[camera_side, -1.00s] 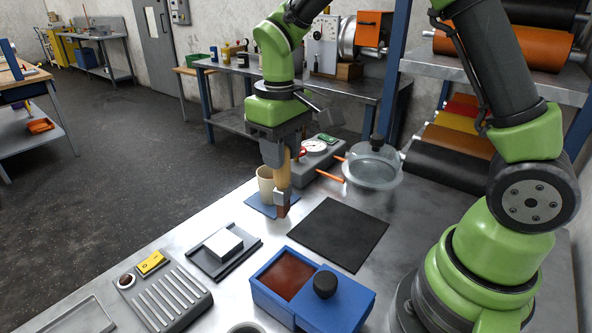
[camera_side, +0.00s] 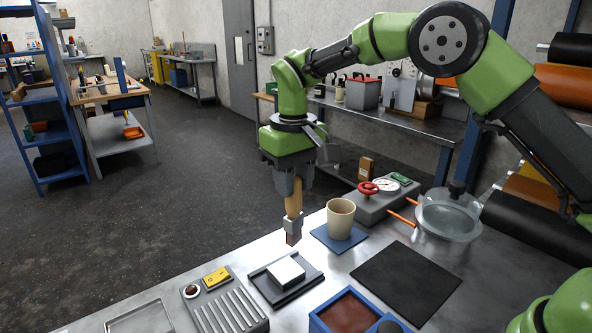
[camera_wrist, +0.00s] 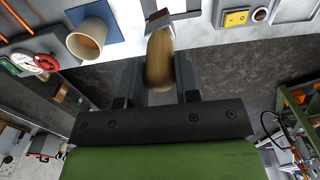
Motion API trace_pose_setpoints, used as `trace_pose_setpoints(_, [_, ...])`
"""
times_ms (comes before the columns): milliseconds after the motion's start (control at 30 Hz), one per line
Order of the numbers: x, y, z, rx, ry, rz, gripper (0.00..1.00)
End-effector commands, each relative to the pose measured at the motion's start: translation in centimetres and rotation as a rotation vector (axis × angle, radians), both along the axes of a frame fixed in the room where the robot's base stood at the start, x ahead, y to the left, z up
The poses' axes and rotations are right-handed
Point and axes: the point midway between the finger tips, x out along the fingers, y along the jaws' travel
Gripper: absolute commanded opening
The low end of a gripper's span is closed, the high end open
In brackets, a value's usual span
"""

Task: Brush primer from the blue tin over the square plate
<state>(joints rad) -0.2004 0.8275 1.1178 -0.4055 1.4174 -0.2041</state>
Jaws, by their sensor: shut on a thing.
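My gripper (camera_side: 291,188) is shut on a brush with a wooden handle (camera_side: 293,203), a metal ferrule and reddish-brown bristles pointing down. The brush also shows in the wrist view (camera_wrist: 160,62), between my fingers. The bristles are above the bench's far side, behind the plate and left of the mug, apart from both. The white square plate (camera_side: 286,271) lies in a dark holder (camera_side: 263,287). The blue tin (camera_side: 315,322), with reddish-brown primer inside, is at the bottom edge of the side view and partly cut off.
A beige mug (camera_side: 340,220) stands on a blue mat (camera_side: 325,239). A grey gauge box (camera_side: 372,208), a glass dish (camera_side: 448,222) and a black mat (camera_side: 406,281) lie to the right. A ribbed grey block (camera_side: 232,308) is left of the holder.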

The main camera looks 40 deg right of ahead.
Motion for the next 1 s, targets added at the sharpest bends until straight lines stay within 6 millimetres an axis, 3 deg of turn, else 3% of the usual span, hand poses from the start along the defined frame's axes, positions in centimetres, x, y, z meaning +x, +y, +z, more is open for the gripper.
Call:
trace_pose_setpoints(567, [-0.1,0.0,-5.9,0.0,0.005,-0.001,0.07])
trace_pose_setpoints(600, [0.0,0.3,-5.8,0.001,0.0,0.001,0.03])
trace_pose_setpoints(1000, [0.0,4.1,-6.0,0.0,-0.001,0.003,0.03])
